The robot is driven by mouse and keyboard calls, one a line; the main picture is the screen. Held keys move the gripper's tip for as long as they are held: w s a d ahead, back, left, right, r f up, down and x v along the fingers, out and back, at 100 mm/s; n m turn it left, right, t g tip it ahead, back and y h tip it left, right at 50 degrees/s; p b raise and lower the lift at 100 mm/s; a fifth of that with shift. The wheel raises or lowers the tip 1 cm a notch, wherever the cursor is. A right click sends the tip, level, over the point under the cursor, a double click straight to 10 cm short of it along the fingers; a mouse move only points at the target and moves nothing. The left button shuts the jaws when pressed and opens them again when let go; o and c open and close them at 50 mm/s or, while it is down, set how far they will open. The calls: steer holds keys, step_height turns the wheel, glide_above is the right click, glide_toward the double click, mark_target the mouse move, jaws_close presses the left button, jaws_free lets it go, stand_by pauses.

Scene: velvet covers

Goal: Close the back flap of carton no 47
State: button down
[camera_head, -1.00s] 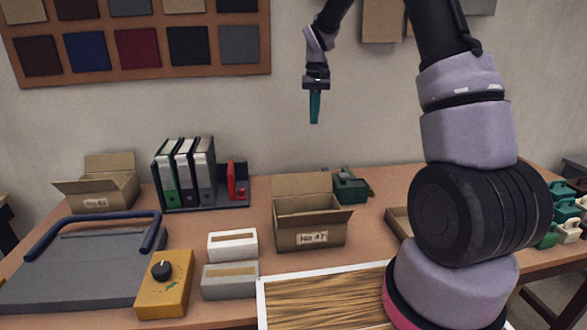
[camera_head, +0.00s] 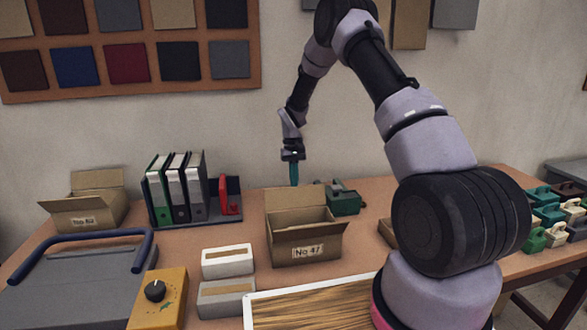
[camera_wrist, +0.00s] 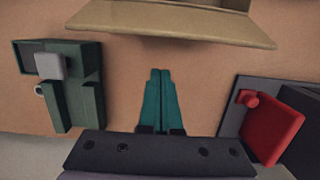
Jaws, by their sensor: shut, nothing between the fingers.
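Carton no 47 (camera_head: 302,245) stands on the table, its label facing me. In the wrist view the raised back flap (camera_wrist: 175,22) crosses the top of the picture. My gripper (camera_head: 294,182) is behind the carton, its teal fingertips close to the flap's top edge in the head view. In the wrist view the teal fingers (camera_wrist: 159,98) are shut together and empty, apart from the flap, with bare table below them.
A green device (camera_head: 343,198) stands right of and behind the carton. A binder rack (camera_head: 190,218) with a red object (camera_head: 228,195) is to the left. Another open carton (camera_head: 88,212) stands far left. White and grey boxes (camera_head: 228,262) sit left of carton 47.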

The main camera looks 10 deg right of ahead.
steer(key=shift+s+r, duration=0.55)
steer(key=shift+s, duration=0.3)
steer(key=shift+s+r, duration=0.55)
steer(key=shift+s, duration=0.3)
steer(key=shift+s, duration=0.1)
steer(key=shift+s+r+t, duration=0.2)
steer(key=shift+t, duration=0.2)
